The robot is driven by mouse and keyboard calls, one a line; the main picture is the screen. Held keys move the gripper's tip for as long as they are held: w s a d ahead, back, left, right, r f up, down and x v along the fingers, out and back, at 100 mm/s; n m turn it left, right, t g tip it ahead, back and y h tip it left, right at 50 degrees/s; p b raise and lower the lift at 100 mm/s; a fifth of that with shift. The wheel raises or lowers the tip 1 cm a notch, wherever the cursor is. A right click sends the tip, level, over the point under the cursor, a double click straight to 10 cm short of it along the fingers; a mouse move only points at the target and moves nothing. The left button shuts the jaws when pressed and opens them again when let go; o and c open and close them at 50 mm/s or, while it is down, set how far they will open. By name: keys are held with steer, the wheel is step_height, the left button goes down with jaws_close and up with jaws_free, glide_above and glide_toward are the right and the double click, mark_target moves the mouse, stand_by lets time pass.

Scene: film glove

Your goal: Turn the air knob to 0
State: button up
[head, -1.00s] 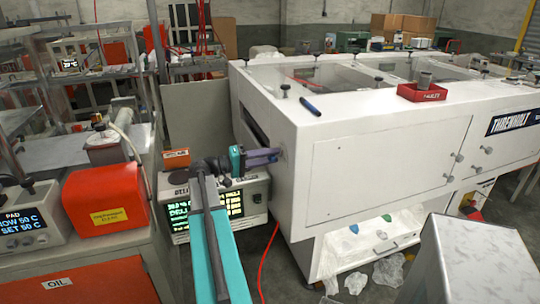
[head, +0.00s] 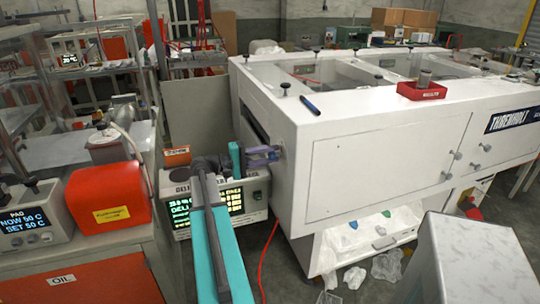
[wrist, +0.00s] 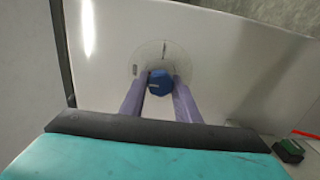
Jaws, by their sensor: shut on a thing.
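The air knob (wrist: 160,83) is a blue, roughly octagonal knob on a white panel, seen in the wrist view. A pale mark shows on its left side. A faint round dial plate (wrist: 151,58) surrounds it, with a dark line above the knob and a small dark mark to its left; no numbers are readable. My gripper (wrist: 160,92) has purple fingers shut on the knob from either side. In the head view my gripper (head: 277,154) reaches the left end face of the white machine (head: 375,165).
A display box (head: 257,195) stands just below my wrist, close to the arm. An orange-red box (head: 108,196) sits on the bench at left. A red hose (head: 265,262) hangs beside the machine. A grey block (head: 470,262) stands at front right.

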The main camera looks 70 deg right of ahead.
steer(key=o, duration=1)
steer(key=shift+o, duration=0.2)
steer(key=shift+w, duration=0.15)
steer(key=b+v, duration=0.2)
steer(key=v, duration=1.1)
steer(key=shift+w+a, duration=0.2)
steer(key=shift+a, duration=0.05)
steer(key=shift+s, duration=0.1)
